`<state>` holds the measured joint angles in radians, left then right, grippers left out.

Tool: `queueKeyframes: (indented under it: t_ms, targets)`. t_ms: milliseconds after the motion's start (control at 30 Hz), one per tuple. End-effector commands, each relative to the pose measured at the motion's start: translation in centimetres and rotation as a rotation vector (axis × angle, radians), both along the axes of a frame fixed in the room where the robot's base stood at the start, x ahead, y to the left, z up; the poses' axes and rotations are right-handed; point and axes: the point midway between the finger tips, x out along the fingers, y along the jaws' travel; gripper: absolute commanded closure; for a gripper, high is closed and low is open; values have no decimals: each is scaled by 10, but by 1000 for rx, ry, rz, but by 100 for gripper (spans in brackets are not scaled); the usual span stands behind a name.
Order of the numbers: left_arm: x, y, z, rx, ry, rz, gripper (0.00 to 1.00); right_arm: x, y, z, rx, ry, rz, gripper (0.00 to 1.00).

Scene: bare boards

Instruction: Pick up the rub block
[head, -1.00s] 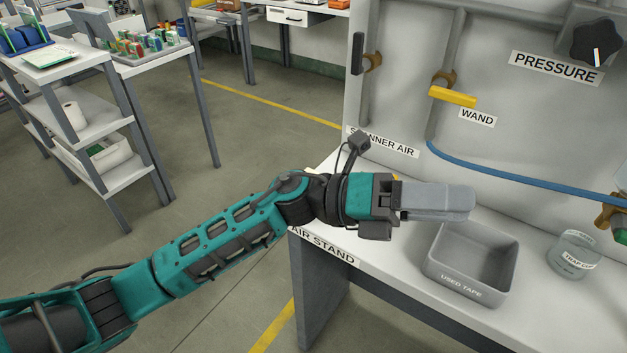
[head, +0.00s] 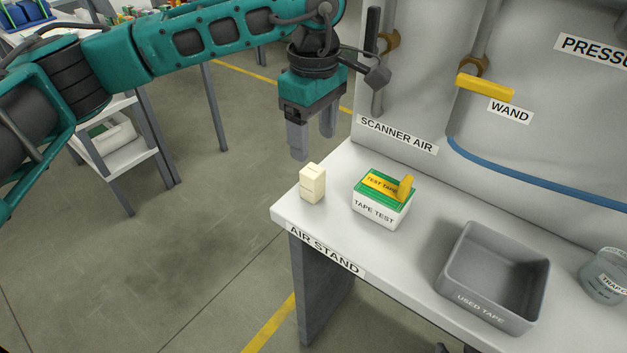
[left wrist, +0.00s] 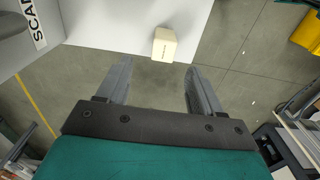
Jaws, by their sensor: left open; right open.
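The rub block is a small cream block (head: 312,184) standing upright near the left end of the air stand top (head: 291,207). In the left wrist view the block (left wrist: 164,44) lies beyond the fingertips, near the bench edge. My left gripper (head: 312,149) points down with its fingers apart, above and slightly behind the block, touching nothing. In the left wrist view my left gripper (left wrist: 155,72) is open and empty, with the block roughly ahead of the gap. My right gripper is not seen.
A green and white tape test box (head: 382,197) with a yellow test tape piece stands right of the block. A grey used tape tray (head: 461,280) and a trap jar (head: 604,277) are further right. The upright panel (head: 560,130) bounds the bench's back.

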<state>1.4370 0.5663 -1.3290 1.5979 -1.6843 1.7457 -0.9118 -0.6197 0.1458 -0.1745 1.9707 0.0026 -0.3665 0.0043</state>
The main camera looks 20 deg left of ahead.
Motion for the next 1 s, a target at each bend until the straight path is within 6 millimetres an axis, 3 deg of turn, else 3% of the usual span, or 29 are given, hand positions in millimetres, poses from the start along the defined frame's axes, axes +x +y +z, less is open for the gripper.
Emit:
queueKeyframes:
  t_ms: [200, 467, 733, 1000]
  targets:
    - [-1, 0, -39, -2, 4, 0, 34, 0, 1, -1, 0, 3, 2, 57]
    - [-2, 0, -55, -2, 2, 1, 34, 0, 1, -1, 0, 3, 2, 57]
    - [-6, 0, -93, -5, 5, 1, 34, 0, 1, 0, 1, -1, 1, 57]
    - [-6, 0, -100, -5, 1, 0, 34, 0, 0, 0, -1, -1, 1, 57]
